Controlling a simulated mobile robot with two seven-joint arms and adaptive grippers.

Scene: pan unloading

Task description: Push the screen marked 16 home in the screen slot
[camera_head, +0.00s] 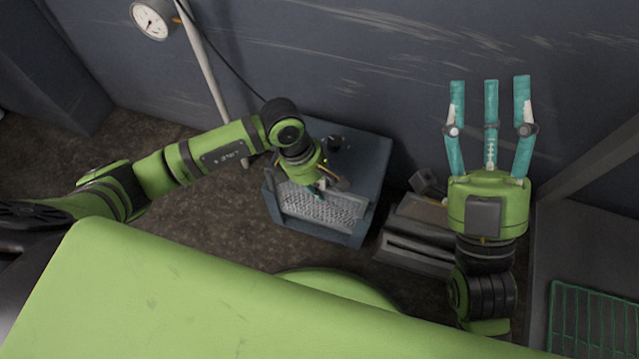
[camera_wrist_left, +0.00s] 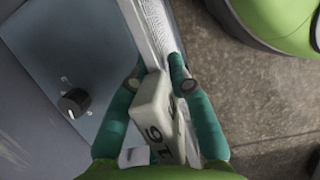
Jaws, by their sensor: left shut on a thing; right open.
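The screen marked 16 (camera_head: 330,208) is a pale perforated panel at the front of a blue-grey box (camera_head: 366,165). Its white handle block (camera_wrist_left: 152,108), with the digits 16, shows in the left wrist view. My left gripper (camera_head: 318,192) is at the screen, and in the left wrist view its teal fingers (camera_wrist_left: 155,85) are shut on the handle block. The screen slot is mostly hidden, and I cannot tell how deep the screen sits. My right gripper (camera_head: 490,88) is open and empty, fingers pointing up the picture, to the right of the box.
A dark grey slotted unit (camera_head: 415,250) stands right of the box. A green wire rack (camera_head: 595,315) lies at the lower right. A dark scratched wall (camera_head: 400,60) rises behind, with a gauge (camera_head: 153,19) and pipe (camera_head: 208,70). A black knob (camera_wrist_left: 73,102) sits on the box.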

